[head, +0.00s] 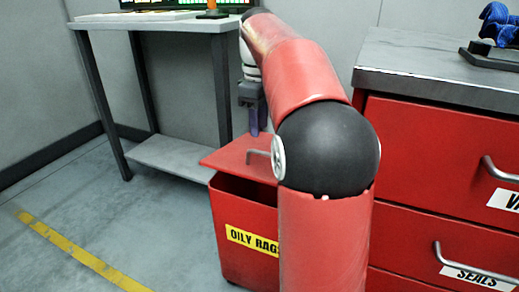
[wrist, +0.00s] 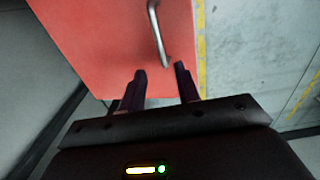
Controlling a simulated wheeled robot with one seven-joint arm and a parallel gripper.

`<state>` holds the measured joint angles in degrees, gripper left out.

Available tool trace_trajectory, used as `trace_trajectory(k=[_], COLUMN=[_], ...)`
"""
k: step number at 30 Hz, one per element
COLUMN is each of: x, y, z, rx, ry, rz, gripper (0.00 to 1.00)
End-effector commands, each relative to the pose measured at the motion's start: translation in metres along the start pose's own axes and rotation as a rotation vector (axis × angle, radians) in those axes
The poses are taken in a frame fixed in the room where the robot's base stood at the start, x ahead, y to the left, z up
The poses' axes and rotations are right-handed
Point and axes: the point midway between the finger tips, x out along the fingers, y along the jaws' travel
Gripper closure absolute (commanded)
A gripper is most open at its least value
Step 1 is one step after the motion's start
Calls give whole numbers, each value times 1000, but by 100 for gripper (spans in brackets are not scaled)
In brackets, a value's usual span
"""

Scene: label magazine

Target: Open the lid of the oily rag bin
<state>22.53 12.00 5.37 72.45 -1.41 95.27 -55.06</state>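The oily rag bin (head: 243,215) is a red box with a yellow "OILY RAGS" label, low in the middle of the head view. Its red lid (head: 225,155) is partly raised, with a dark gap above the bin's front wall. A grey bar handle (head: 258,153) is on the lid. My gripper (head: 254,134) is above the lid, close to the handle. In the wrist view my gripper (wrist: 160,69) has its two dark fingers apart. The handle (wrist: 156,30) ends just ahead of the fingertips, with nothing gripped. My arm hides the bin's right side.
A grey table (head: 160,22) with a low shelf (head: 172,155) stands behind on the left. A red drawer cabinet (head: 440,135) with bar handles is on the right. The floor at left, with a yellow line (head: 75,250), is clear.

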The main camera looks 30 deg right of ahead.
Motion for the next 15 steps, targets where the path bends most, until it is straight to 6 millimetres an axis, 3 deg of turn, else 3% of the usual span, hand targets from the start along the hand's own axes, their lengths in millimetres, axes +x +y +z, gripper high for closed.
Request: trace_trajectory(k=[5,15], x=[-10,42], y=[-1,-3], z=[2,3], rx=[-2,-3], ry=[1,0], rz=[-18,-20], gripper=[68,68])
